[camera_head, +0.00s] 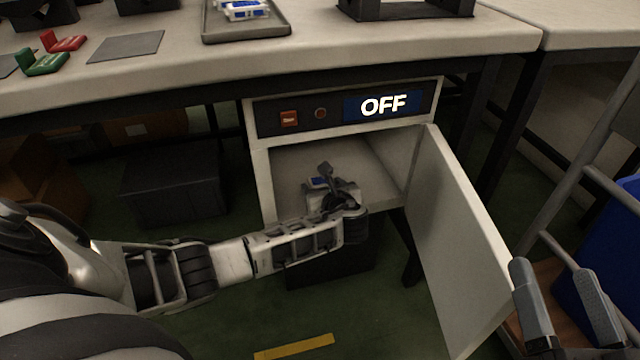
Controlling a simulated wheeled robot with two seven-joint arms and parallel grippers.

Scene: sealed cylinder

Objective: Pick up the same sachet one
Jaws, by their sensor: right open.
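My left gripper (328,178) reaches into the cabinet from the left, right at this item. Its fingers are dark and small here, and I cannot tell whether they hold it. More blue-and-white sachets (243,10) lie on a grey tray (247,34) on the table top. My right gripper (557,280) is at the lower right, open and empty, its two grey fingers apart, near the cabinet door's lower edge.
The cabinet door (455,235) stands open to the right. A panel above the opening has a display (383,106) reading OFF and a red switch (289,118). Red (63,42) and green (42,62) blocks lie on the table. A ladder-like frame (585,160) and blue bin (612,260) stand right.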

